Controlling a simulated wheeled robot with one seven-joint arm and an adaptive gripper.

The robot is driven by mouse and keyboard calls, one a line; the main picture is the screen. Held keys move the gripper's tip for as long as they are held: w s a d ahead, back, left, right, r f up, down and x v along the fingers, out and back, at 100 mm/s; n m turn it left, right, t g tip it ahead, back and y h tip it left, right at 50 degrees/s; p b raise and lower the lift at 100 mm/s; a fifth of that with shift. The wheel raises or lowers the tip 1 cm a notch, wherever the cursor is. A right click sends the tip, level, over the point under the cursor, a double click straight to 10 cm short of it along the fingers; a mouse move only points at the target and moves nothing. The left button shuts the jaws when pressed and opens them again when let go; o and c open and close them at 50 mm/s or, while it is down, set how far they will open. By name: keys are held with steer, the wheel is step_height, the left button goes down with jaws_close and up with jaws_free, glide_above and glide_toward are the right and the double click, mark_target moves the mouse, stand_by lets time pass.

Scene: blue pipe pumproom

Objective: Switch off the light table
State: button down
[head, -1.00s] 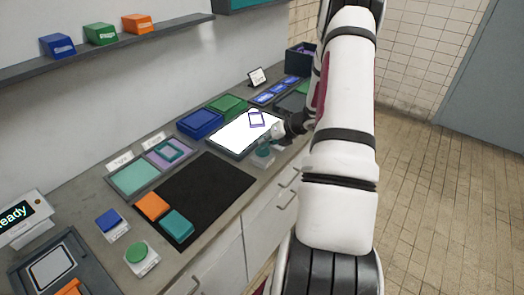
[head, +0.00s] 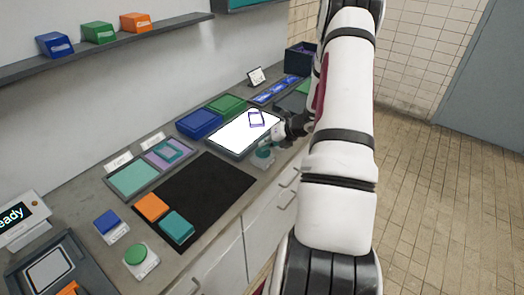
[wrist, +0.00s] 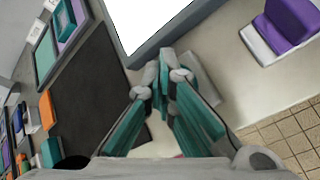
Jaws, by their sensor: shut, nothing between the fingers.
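The light table (head: 236,136) is a dark-framed panel on the counter, and its surface glows bright white. It also shows at the top of the wrist view (wrist: 145,18). A teal button on a pale base (head: 264,156) is by the light table's front edge. My gripper (wrist: 164,72) is shut and empty, pointing down close to the light table's front edge. In the head view it is over or beside the teal button. The fingers hide most of the button in the wrist view, so contact cannot be told.
A black mat (head: 205,190) with an orange block (head: 151,207) and a teal block (head: 177,227) lies left of the light table. Blue (head: 200,124) and green (head: 227,105) trays stand behind it. A purple block (wrist: 290,22) is at the wrist view's upper right.

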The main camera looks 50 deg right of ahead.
steer(key=shift+f, duration=0.2)
steer(key=shift+r, duration=0.1)
steer(key=shift+r, duration=0.7)
steer(key=shift+r, duration=0.1)
step_height(320, 180, up, 6)
steer(key=p, duration=0.2)
steer(key=shift+p, duration=0.4)
stand_by(0.4)
